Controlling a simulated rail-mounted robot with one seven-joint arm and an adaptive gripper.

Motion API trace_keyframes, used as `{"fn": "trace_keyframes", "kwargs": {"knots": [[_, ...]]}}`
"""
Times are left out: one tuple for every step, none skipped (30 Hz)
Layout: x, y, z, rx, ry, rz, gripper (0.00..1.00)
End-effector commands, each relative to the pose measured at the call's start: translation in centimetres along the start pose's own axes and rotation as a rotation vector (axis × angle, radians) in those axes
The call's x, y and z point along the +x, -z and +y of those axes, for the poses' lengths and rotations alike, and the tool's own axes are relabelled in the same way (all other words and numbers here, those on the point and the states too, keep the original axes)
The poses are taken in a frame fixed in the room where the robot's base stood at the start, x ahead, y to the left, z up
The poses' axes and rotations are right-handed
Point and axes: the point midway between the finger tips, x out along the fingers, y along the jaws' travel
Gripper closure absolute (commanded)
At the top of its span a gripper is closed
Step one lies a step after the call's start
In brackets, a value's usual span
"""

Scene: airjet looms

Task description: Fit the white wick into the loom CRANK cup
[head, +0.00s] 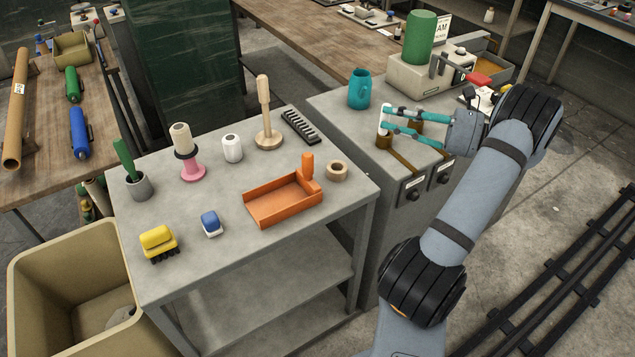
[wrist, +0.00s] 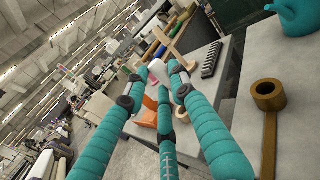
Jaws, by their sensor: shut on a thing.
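My gripper (head: 386,119) is shut on the white wick (head: 382,118), a slim white piece held near upright between the teal fingertips. In the wrist view the wick (wrist: 158,71) shows pale between the fingertips. In the head view its lower end is at the mouth of a small brown cup (head: 384,142) on the grey cabinet top; I cannot tell whether it is inside or just above. A second brown cup (head: 416,119) is partly hidden behind the fingers. Each cup has a brown strip running to a labelled front box (head: 411,191); the labels are too small to read.
A teal mug (head: 359,89) stands behind the wick. A grey machine with a green cylinder (head: 419,40) stands behind my gripper. The lower grey table (head: 240,190) at left holds an orange tray (head: 283,203), a tape roll (head: 336,170) and several small tools.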

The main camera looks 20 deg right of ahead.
Motion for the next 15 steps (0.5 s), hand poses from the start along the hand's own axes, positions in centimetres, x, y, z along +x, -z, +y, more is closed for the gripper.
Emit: {"fn": "trace_keyframes", "kwargs": {"knots": [[-0.2,0.0,-0.1,-0.001,0.005,0.000,0.89],[-0.2,0.0,-0.1,-0.001,0.006,0.000,0.89],[-0.2,-0.1,-0.1,-0.001,0.006,0.000,0.89],[-0.2,-0.1,-0.1,0.000,0.006,0.000,0.89],[-0.2,-0.1,-0.1,-0.001,0.005,0.000,0.89],[-0.2,-0.1,-0.1,-0.001,0.005,0.000,0.89],[-0.1,-0.1,-0.1,-0.001,0.005,0.000,0.89],[-0.1,-0.1,-0.1,-0.001,0.004,0.000,0.89],[-0.1,0.0,-0.1,-0.001,0.004,0.000,0.89],[-0.1,0.0,0.0,0.000,0.003,0.000,0.89],[0.1,0.1,0.0,0.000,0.003,0.000,0.89],[0.3,0.2,0.2,0.001,0.002,-0.001,0.89],[0.6,0.4,0.4,0.001,0.002,-0.001,0.89],[1.1,0.7,0.6,0.002,0.001,-0.001,0.89],[1.7,1.0,1.0,0.005,0.000,-0.002,0.89]]}}
